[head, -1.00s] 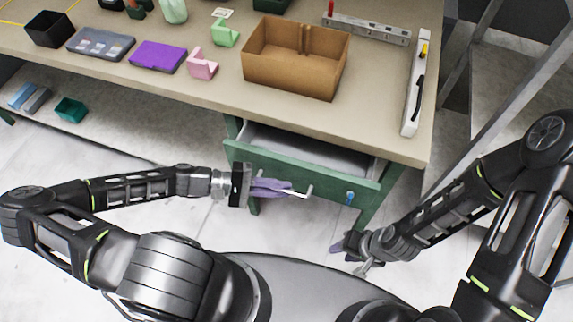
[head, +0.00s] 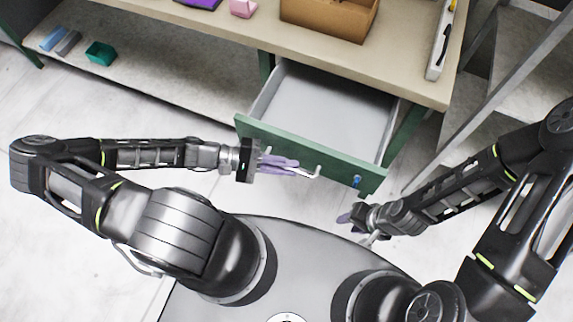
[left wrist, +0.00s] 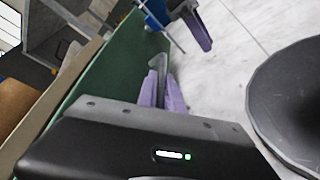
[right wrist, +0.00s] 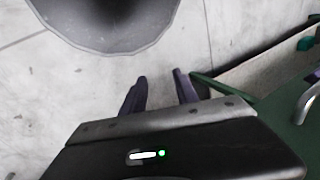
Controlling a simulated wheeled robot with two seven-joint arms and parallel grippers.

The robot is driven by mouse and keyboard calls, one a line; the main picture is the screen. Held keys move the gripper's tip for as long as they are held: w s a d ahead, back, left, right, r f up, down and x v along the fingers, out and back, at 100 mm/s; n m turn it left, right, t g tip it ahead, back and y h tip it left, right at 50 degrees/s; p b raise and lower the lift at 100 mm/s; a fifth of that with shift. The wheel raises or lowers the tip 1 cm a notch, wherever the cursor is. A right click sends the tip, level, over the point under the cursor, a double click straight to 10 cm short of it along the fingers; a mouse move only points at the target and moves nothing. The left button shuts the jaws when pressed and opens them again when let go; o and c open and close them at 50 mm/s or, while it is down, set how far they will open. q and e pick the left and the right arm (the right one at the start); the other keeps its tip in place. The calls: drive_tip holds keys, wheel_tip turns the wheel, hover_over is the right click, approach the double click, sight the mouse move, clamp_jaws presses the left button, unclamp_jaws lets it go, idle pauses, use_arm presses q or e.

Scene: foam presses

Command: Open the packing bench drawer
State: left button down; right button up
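The packing bench drawer (head: 335,110) stands well out from under the bench top, and its grey inside looks empty. Its green front (head: 335,165) carries a pale metal handle (head: 308,173). My left gripper (head: 292,168) is at this handle. In the left wrist view its purple fingers sit on either side of the handle (left wrist: 158,66), closed around it. My right gripper (head: 346,218) is in front of the drawer's right end, touching nothing. In the right wrist view its fingers (right wrist: 160,90) are apart with nothing between them.
The bench top (head: 240,35) holds a cardboard box (head: 325,18), a level-like tool (head: 440,45) and a pink holder (head: 243,8). A blue piece (head: 357,181) is on the drawer front's right. A lower shelf (head: 150,85) holds a teal bin (head: 100,53). Metal framing stands at right.

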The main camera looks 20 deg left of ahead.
use_arm(q)
drive_tip(key=c, duration=1.8)
unclamp_jaws()
drive_tip(key=shift+o, duration=0.2)
drive_tip(key=shift+a, duration=0.1)
drive_tip(key=b+v, duration=0.1)
drive_tip(key=v, duration=0.6)
drive_tip(key=shift+a, duration=0.3)
drive_tip(key=shift+s+r, duration=0.1)
drive_tip(key=shift+s, duration=0.05)
